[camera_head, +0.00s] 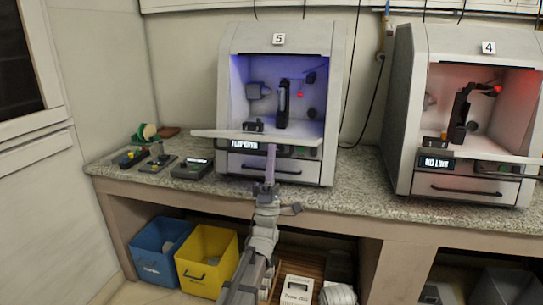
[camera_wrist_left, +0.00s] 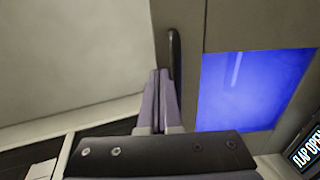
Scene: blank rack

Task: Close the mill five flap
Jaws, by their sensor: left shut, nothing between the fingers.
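Mill five (camera_head: 230,75) is the left grey machine, marked with a 5, and its chamber is lit blue. Its flap (camera_head: 215,134) is open, folded down and jutting forward as a flat shelf below the chamber. The display (camera_head: 244,144) reads "FLAP OPEN". My left gripper (camera_head: 270,152) is shut and empty, at the flap's front edge. In the left wrist view the shut fingers (camera_wrist_left: 158,80) are beside a dark bar handle (camera_wrist_left: 175,50) on a panel with a blue-lit window (camera_wrist_left: 240,90). I cannot tell if they touch. My right gripper is not in view.
Mill four (camera_head: 408,110), lit red with its display reading "NO LINK", stands to the right. Small devices (camera_head: 190,168) lie on the speckled counter (camera_head: 350,180) left of mill five. A blue bin (camera_head: 155,262) and a yellow bin (camera_head: 205,265) stand below the counter.

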